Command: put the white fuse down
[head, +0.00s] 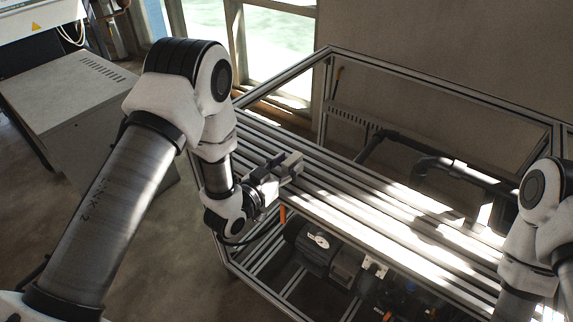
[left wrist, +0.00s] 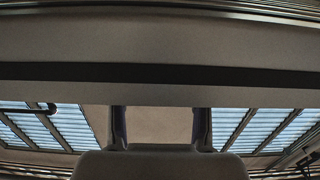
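I cannot make out a white fuse in either view. My left gripper (head: 290,164) is above the slatted aluminium bench top (head: 345,190), near its left end. In the left wrist view its two dark fingers (left wrist: 160,125) stand apart, with only a plain beige surface showing between them. No held object shows there. My right arm is at the right edge of the head view, and its gripper is outside the picture.
An aluminium frame (head: 440,82) rises behind the bench. Dark pipes (head: 435,163) run near its back right. Machinery (head: 330,258) sits below the bench top. A grey cabinet (head: 60,85) stands at left. Much of the slatted top looks clear, with bright sunlit patches.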

